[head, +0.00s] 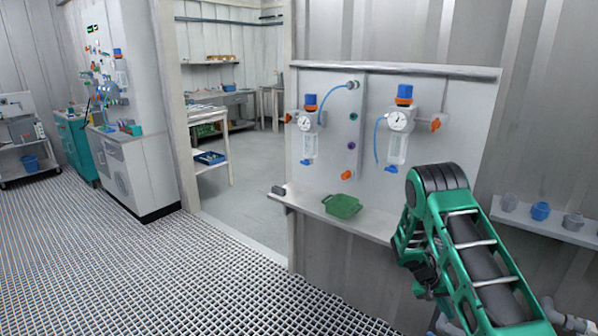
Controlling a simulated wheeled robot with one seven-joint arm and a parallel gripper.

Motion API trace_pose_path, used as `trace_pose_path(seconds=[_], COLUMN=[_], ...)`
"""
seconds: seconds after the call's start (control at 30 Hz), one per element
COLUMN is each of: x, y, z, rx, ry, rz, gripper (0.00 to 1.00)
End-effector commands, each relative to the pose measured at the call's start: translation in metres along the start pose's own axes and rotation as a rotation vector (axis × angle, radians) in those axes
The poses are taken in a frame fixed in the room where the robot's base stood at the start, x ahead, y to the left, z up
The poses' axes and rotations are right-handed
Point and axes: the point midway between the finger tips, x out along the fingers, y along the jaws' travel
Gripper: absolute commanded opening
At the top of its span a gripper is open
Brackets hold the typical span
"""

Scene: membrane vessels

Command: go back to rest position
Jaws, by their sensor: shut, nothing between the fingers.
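My green and black arm is folded at the lower right in the head view, with its bend raised in front of the wall panel. My gripper (425,274) is a small dark shape low beside the arm, partly hidden by the arm links. It is shut and holds nothing that I can see. It is apart from the green basket and to the right of it.
A wall panel (344,105) carries two vessels with gauges (308,145) (396,148). A green basket (342,206) sits on the ledge below. A shelf (560,229) with small cups is at right. Open grating floor (130,270) lies left; a doorway shows tables behind.

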Motion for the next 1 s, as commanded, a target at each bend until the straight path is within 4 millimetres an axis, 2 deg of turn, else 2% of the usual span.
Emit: trace_pose_path(seconds=[0.03, 0.1, 0.27, 0.47, 0.77, 1.0], x=[-0.018, -0.038, -0.082, -0.133, -0.197, -0.239], y=[0.016, 0.034, 0.078, 0.132, 0.203, 0.250], z=[-0.002, 0.000, 0.010, 0.033, 0.087, 0.144], rx=[0.014, 0.025, 0.051, 0.078, 0.105, 0.116], ry=[-0.008, -0.022, -0.054, -0.091, -0.135, -0.160], rz=[-0.015, -0.034, -0.080, -0.142, -0.244, -0.330], gripper=[0.00, 0.00, 0.00, 0.00, 0.00, 0.00])
